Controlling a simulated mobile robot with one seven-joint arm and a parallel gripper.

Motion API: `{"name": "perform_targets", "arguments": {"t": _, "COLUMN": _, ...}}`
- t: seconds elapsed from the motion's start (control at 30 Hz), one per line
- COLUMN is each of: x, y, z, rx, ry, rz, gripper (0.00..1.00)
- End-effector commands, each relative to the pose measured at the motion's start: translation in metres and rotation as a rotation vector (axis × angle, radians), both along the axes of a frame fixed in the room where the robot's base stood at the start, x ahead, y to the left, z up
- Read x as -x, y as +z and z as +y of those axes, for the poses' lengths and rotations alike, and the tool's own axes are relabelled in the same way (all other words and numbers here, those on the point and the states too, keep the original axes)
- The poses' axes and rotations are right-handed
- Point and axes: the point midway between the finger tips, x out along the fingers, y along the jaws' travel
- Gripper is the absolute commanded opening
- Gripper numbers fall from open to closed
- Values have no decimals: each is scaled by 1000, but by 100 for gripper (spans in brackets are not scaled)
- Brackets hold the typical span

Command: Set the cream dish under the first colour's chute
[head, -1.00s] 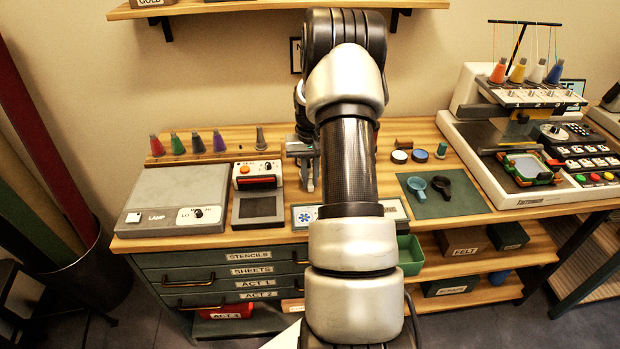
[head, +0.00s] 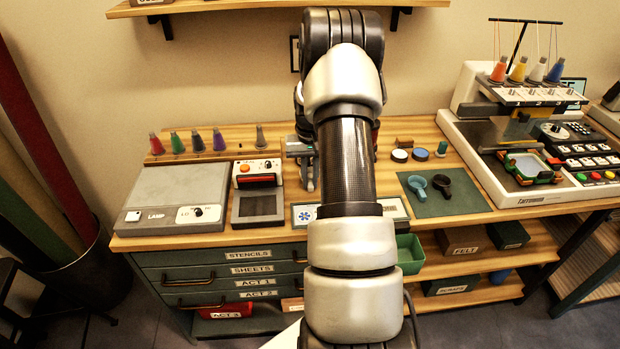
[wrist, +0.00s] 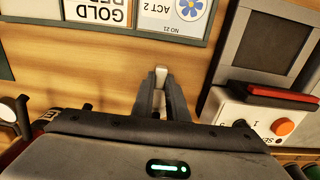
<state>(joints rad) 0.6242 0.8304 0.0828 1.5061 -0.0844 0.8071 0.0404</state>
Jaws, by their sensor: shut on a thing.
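My gripper (wrist: 160,92) points down at the wooden table in the wrist view, its fingers close together. It is shut on a small pale thing (wrist: 161,75), of which only a narrow part shows between the fingertips. I cannot tell whether this is the cream dish. In the head view my gripper (head: 308,184) is partly hidden by my arm, left of it and above the tabletop. A small round thing with a cream top and dark side (head: 400,156) stands right of my arm, beside a blue-topped one (head: 420,155). I cannot make out a chute.
A grey box with an orange button (head: 257,186) stands left of my gripper, near a lamp box (head: 176,199). A framed card (head: 304,215) lies at the front edge. Two scoops lie on a green mat (head: 445,205). An embroidery machine (head: 520,150) stands at the right.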

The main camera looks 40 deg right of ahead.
Motion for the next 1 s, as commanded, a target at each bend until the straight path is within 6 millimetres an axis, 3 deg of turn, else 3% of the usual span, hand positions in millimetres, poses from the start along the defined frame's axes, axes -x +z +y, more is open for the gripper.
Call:
{"name": "perform_targets", "arguments": {"t": 0.7, "x": 0, "y": -7, "z": 0, "rx": 0, "ry": 0, "rz": 0, "gripper": 0}}
{"name": "perform_targets", "arguments": {"t": 0.73, "x": 0, "y": -7, "z": 0, "rx": 0, "ry": 0, "rz": 0, "gripper": 18}}
{"name": "perform_targets", "arguments": {"t": 0.83, "x": 0, "y": -7, "z": 0, "rx": 0, "ry": 0, "rz": 0, "gripper": 35}}
{"name": "perform_targets", "arguments": {"t": 1.0, "x": 0, "y": -7, "z": 0, "rx": 0, "ry": 0, "rz": 0, "gripper": 35}}
